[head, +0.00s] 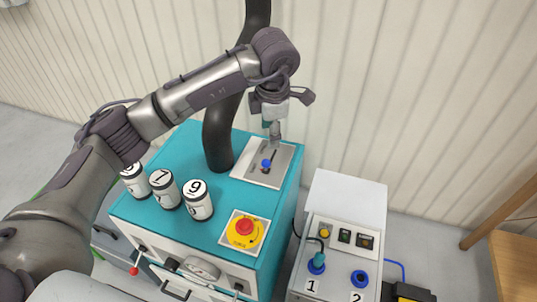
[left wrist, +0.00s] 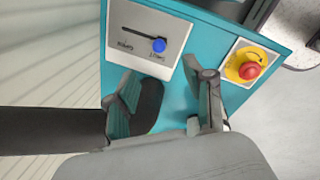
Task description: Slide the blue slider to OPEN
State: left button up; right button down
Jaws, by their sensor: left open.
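The blue slider (head: 266,163) is a round blue knob on a pale square plate (head: 247,173) on top of the teal cabinet. In the left wrist view the blue slider (left wrist: 158,45) sits at the right end of a dark straight slot (left wrist: 135,33). Small labels lie beside the slot, too small to read surely. My left gripper (head: 274,132) is above the back part of the plate, close to the slider. In the left wrist view its two fingers (left wrist: 163,95) are apart with nothing held, and the slider lies beyond them. My right gripper is out of view.
A thick dark pipe (head: 219,135) rises from the cabinet left of the plate. Several numbered cylinders (head: 165,188) and a red-and-yellow emergency button (head: 244,230) stand nearer the front. A grey control box (head: 345,205) with blue knobs is at right. A ribbed wall is behind.

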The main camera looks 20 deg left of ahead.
aim_at(266, 161)
pick_arm(q)
jog(key=f, duration=0.4)
jog(key=w+a+f, duration=0.1)
jog(key=f, duration=0.3)
jog(key=w+f, duration=0.1)
jog(key=f, duration=0.3)
jog(key=shift+a+b, duration=0.3)
jog(key=shift+b, duration=0.1)
jog(key=shift+w+a+f, duration=0.1)
jog(key=shift+f, duration=0.5)
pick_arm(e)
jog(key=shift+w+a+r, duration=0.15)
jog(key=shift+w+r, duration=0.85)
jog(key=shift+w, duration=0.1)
pick_arm(q)
grip_shut()
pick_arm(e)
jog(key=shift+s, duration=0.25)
